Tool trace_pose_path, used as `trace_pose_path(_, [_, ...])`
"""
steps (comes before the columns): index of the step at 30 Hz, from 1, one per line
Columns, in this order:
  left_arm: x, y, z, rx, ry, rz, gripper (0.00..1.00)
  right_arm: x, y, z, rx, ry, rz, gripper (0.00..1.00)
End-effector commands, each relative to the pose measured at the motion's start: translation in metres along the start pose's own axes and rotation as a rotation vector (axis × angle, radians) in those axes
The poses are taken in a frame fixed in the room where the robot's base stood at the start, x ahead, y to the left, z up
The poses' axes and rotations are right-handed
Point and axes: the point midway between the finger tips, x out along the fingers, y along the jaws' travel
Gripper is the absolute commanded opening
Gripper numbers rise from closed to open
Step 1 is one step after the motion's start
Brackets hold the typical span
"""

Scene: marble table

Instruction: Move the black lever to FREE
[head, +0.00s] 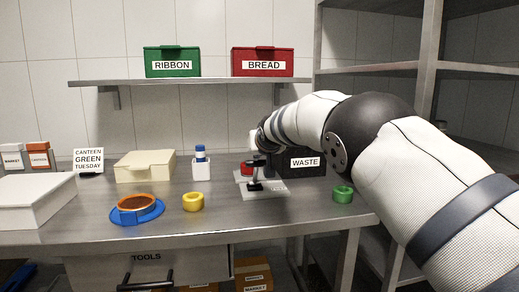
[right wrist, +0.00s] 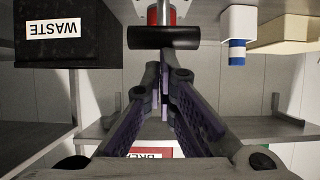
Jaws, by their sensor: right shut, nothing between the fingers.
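The black lever (head: 254,186) stands on a pale grey base plate (head: 272,193) on the table. In the right wrist view its dark crossbar (right wrist: 164,38) lies just beyond my fingertips. My right gripper (head: 259,165) is over the plate, close to the lever. The right wrist view shows its fingers (right wrist: 160,75) closed together with nothing between them. I cannot tell whether the tips touch the bar. No FREE marking is readable, and the gripper partly hides the lever mechanism. My left gripper is not in view.
A red part (head: 246,168) sits behind the lever. The black WASTE bin (head: 305,163) stands right of it, with a green ring (head: 343,194) in front. A yellow ring (head: 193,202) and a blue-and-white bottle (head: 200,155) are to the left. A shelf (head: 200,81) hangs above.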

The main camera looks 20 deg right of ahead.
Motion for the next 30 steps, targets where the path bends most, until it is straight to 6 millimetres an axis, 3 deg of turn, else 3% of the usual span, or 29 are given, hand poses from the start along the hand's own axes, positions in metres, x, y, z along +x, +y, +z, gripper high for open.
trace_pose_path(8, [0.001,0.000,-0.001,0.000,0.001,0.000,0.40,0.002,0.002,0.004,-0.001,-0.009,0.003,0.00])
trace_pose_path(26, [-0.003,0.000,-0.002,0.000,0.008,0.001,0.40,-0.008,0.001,-0.016,-0.001,0.003,0.000,0.00])
trace_pose_path(30, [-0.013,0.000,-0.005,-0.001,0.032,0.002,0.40,-0.018,0.004,-0.026,0.001,0.009,0.000,0.00])
